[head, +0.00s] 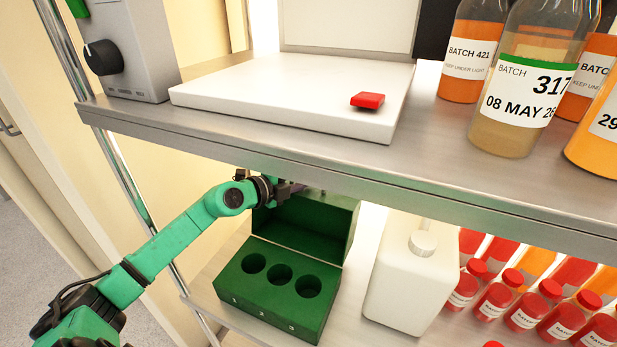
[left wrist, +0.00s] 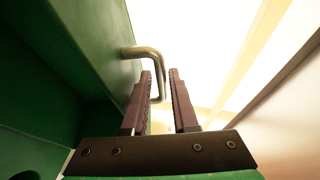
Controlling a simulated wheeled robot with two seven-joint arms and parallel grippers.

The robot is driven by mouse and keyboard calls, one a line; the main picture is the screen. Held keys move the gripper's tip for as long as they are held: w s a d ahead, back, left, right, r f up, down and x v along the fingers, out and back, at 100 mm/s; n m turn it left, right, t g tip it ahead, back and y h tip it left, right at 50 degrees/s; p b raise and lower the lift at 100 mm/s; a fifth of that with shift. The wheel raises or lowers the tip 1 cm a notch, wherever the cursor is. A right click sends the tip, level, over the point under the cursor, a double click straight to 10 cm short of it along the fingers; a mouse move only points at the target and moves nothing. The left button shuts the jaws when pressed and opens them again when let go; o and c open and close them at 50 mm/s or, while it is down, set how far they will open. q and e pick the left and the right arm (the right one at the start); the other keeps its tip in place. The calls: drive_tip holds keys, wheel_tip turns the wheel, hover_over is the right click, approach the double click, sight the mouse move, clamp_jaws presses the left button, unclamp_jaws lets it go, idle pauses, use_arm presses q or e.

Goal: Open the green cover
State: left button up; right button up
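The green box (head: 270,305) stands on the lower shelf, with several round holes in its top and numbers on its front. Its green cover (head: 318,235) is raised and stands upright along the back of the box, hollow side facing front. In the left wrist view the cover (left wrist: 85,40) fills the left side, with a metal handle (left wrist: 145,52) on it. My left gripper (head: 285,190) is at the cover's upper left edge, just under the upper shelf. In the left wrist view its fingers (left wrist: 163,95) are apart, with part of the handle seen between them. My right gripper is not in view.
The upper shelf (head: 400,190) hangs close above my left gripper. A white jug (head: 405,280) stands right of the box, with several red-capped bottles (head: 495,300) beyond.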

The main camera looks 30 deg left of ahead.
use_arm(q)
drive_tip(key=shift+w+d+f, duration=0.15)
drive_tip(key=shift+w+d, duration=0.15)
drive_tip(key=shift+w, duration=0.3)
clamp_jaws()
idle(1.0)
